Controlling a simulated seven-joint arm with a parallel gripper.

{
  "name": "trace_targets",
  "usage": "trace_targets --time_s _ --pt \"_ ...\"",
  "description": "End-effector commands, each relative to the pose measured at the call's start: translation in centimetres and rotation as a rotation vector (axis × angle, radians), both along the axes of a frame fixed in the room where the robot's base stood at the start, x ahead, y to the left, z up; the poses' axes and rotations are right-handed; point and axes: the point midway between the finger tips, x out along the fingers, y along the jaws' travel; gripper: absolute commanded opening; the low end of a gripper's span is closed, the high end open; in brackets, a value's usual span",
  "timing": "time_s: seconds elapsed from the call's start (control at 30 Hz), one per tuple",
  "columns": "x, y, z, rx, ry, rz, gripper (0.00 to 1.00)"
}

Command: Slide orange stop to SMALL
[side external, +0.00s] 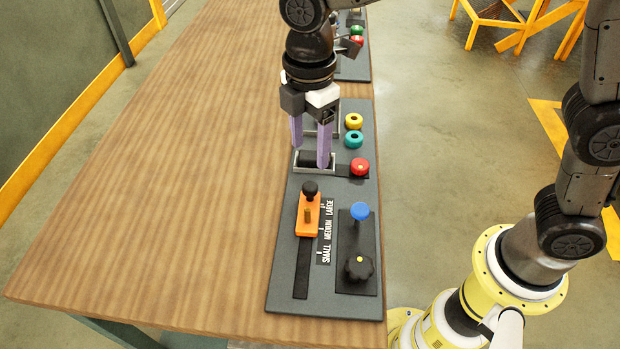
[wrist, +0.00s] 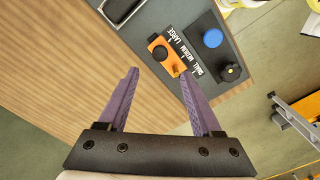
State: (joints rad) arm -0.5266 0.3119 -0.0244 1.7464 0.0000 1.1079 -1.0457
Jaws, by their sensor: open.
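The orange stop (side external: 308,217) sits on a dark slot track on the grey panel, with a black knob (side external: 310,189) at its far end and a brass post on it. It lies beside the LARGE to MEDIUM part of the scale (side external: 325,232); SMALL is at the near end. The orange stop also shows in the wrist view (wrist: 163,52), beyond and between the fingertips. My gripper (side external: 310,158) is open and empty, above the panel on the far side of the stop, apart from it. In the wrist view my gripper (wrist: 158,72) shows two spread purple fingers.
The panel (side external: 284,270) lies along the table's right edge. Right of the scale are a blue knob (side external: 360,210) and a black star knob (side external: 359,268). Red (side external: 360,166), teal (side external: 354,139) and yellow (side external: 353,121) parts stand farther back. The wooden table (side external: 180,200) is clear at left.

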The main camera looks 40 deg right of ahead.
Motion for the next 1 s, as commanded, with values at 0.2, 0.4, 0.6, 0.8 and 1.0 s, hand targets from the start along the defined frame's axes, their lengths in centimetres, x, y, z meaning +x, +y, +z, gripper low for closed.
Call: trace_targets --time_s 0.2,0.4,0.6,0.8,1.0 --pt "-0.2 -0.1 -4.6 -0.003 0.006 -0.001 0.66" --pt "-0.1 -0.1 -7.7 -0.002 0.003 -0.001 0.66" --pt "-0.1 -0.1 -9.3 -0.001 0.002 -0.001 0.66" --pt "0.0 -0.1 -9.5 0.0 0.0 -0.001 0.66" --pt "0.0 -0.1 -9.5 0.0 0.0 -0.001 0.54"
